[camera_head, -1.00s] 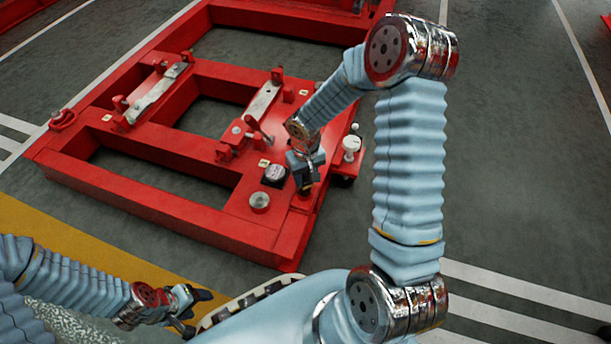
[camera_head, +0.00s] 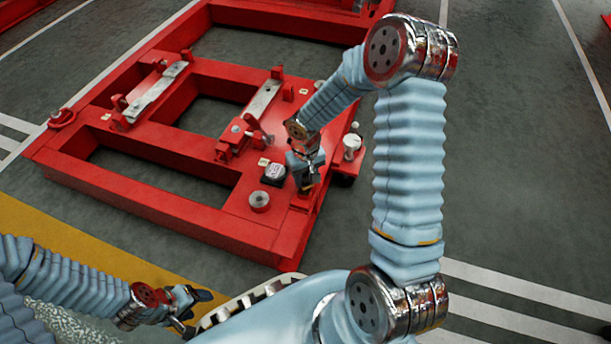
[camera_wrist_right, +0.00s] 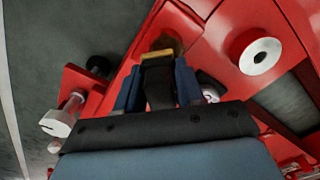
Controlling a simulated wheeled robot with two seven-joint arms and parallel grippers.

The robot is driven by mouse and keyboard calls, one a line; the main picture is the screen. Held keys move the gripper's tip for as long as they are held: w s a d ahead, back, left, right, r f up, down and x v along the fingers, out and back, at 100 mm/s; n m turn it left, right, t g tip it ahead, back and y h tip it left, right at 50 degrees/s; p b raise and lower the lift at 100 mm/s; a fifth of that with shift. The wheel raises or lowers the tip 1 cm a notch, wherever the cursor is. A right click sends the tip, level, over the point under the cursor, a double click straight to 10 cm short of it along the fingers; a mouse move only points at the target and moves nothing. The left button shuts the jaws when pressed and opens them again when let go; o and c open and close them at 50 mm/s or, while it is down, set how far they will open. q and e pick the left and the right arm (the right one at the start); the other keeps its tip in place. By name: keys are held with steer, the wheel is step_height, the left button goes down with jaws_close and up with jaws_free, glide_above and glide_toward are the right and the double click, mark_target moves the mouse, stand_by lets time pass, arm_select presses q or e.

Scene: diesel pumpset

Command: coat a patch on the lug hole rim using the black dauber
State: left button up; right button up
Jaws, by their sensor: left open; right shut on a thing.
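My right gripper (camera_head: 307,183) is low over the near right corner of the red frame (camera_head: 240,228). In the right wrist view its two blue fingers (camera_wrist_right: 158,88) are shut on the black dauber (camera_wrist_right: 158,76). A brownish-gold round patch (camera_wrist_right: 166,43) shows just beyond the dauber's end, on the red surface. I cannot tell whether it is the dauber's tip or the lug hole rim, nor whether the dauber touches the frame. My left gripper (camera_head: 190,302) is open and empty at the lower left, away from the frame.
A black container with a pale label (camera_head: 273,173) and a silver disc (camera_head: 259,200) stand left of my right gripper. A pale-headed bolt (camera_head: 351,146) stands to its right. Clamps with metal bars (camera_head: 262,100) rise from the frame. The floor (camera_head: 520,200) at right is clear.

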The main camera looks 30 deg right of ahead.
mark_target(302, 194)
steer(key=shift+f+b, duration=0.5)
steer(key=shift+f, duration=0.05)
steer(key=shift+s+a+b, duration=0.45)
steer(key=shift+s+a, duration=0.15)
steer(key=shift+a, duration=0.15)
steer(key=shift+s+a, duration=0.45)
steer(key=shift+a, duration=0.05)
steer(key=shift+w+d+r, duration=0.15)
steer(key=shift+w+d, duration=0.2)
steer(key=shift+d, duration=0.05)
steer(key=shift+w+d+f, duration=0.2)
steer(key=shift+w+d, duration=0.45)
steer(key=shift+d, duration=0.3)
steer(key=shift+s, duration=0.1)
